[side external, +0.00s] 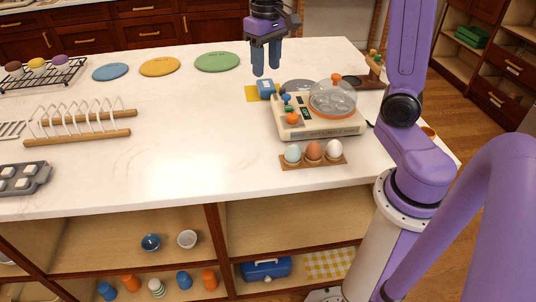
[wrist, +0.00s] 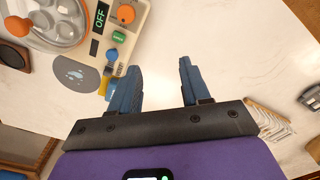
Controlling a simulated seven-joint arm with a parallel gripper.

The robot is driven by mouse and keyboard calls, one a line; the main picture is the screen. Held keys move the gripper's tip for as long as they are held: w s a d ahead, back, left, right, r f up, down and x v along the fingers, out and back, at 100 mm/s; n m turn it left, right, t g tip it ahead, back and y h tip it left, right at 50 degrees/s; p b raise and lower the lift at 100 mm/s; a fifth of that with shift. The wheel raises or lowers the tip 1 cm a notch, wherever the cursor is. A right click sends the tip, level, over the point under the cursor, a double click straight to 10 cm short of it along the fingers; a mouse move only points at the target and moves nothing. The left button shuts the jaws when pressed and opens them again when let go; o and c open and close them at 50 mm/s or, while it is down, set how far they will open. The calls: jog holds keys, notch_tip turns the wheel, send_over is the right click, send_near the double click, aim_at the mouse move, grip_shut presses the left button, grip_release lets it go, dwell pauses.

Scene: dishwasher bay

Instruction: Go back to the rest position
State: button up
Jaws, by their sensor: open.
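My gripper (side external: 266,58) hangs above the far middle of the white countertop with its blue fingers pointing down. In the wrist view the two blue fingers of my gripper (wrist: 158,88) stand apart with only bare counter between them, so it is open and empty. The cream machine (side external: 320,128) with a clear domed lid (side external: 333,99) stands to the right of my gripper. In the wrist view the machine (wrist: 97,48) fills the upper left, with a display reading OFF.
Three eggs (side external: 313,151) sit in a wooden holder in front of the machine. Blue, yellow and green discs (side external: 217,62) lie along the back left. A wooden-railed rack (side external: 80,131), a wire rack (side external: 40,73) and a grey tray (side external: 25,178) are at left.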

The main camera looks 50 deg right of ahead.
jog(key=s+a+f+n, duration=0.2)
jog(key=s+n, duration=0.2)
jog(key=s, duration=0.4)
jog(key=s+a+f+n, duration=0.3)
jog(key=s+n, duration=0.2)
jog(key=s, duration=0.3)
jog(key=s+a+f+n, duration=0.2)
jog(key=s+n, duration=0.3)
jog(key=s, duration=0.3)
jog(key=shift+s+a+f, duration=0.15)
jog(key=shift+a+f, duration=0.15)
jog(key=shift+a, duration=0.3)
